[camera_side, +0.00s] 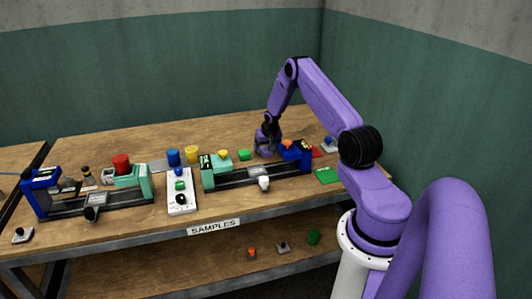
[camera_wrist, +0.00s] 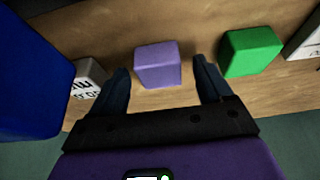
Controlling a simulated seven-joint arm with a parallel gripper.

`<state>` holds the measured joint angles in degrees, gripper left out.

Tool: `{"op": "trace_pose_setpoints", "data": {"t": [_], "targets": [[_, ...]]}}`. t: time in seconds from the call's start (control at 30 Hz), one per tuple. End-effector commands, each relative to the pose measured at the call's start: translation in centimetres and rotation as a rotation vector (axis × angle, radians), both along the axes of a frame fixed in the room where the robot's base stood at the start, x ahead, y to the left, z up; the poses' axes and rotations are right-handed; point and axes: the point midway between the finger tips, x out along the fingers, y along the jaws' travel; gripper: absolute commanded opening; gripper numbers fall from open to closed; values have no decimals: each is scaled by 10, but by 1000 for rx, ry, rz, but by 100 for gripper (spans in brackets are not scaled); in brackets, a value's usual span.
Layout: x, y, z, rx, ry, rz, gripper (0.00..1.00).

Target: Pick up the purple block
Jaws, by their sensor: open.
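The purple block (camera_wrist: 158,66) stands on the wooden table in the wrist view, ahead of and between the two dark fingers of my gripper (camera_wrist: 162,88). The fingers are apart, one on each side of its near end, and I see no clear contact. In the side view my gripper (camera_side: 267,138) is low over the back of the table, behind the right press. The purple block cannot be made out there, as my gripper and arm cover that spot.
A green block (camera_wrist: 250,52) stands close to the right finger in the wrist view. A white lettered block (camera_wrist: 88,82) is beside the left finger, with a large blue part (camera_wrist: 35,85) further left. The right press (camera_side: 250,172) stands in front of my gripper.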

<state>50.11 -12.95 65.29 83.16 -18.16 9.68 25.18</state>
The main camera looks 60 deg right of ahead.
Motion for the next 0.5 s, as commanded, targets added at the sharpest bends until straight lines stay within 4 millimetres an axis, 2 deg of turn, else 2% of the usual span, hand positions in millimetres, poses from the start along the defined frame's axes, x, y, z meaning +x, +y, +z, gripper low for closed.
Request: {"op": "trace_pose_setpoints", "data": {"t": [0.1,0.17,0.2,0.3,0.5], "targets": [[0,0,0,0,0,0,79],[0,0,0,0,0,0,59],[0,0,0,0,0,0,46],[0,0,0,0,0,0,20],[0,0,0,0,0,0,19]]}}
